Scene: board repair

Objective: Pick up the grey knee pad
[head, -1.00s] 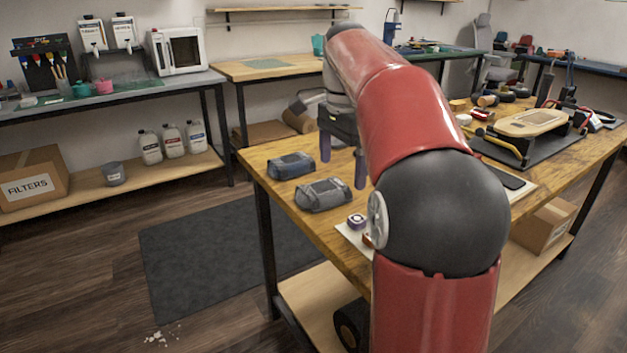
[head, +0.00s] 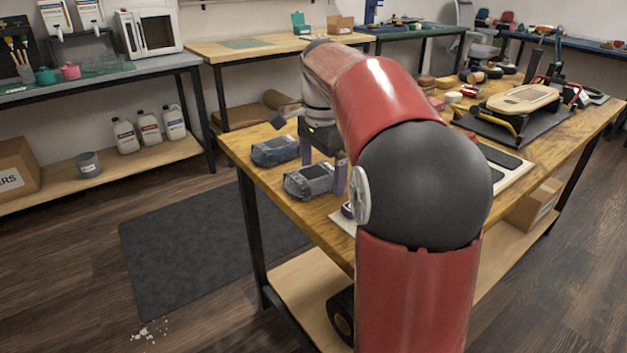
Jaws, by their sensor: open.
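The grey knee pad (head: 309,183) lies on the wooden workbench (head: 240,143) near its left edge. A dark blue knee pad (head: 274,151) lies just behind it. My gripper (head: 323,164) is open, its two purple-grey fingers pointing down. One finger stands behind the grey pad, near the right end of the blue pad. The other finger is at the right end of the grey pad. I cannot tell whether either finger touches a pad. My red and black arm hides part of the bench to the right.
A purple-ringed roll (head: 347,209) lies to the right of the grey pad, partly behind my arm. A board on a black stand (head: 522,99) and several small items are farther right. A dark mat (head: 205,245) covers the floor left of the bench.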

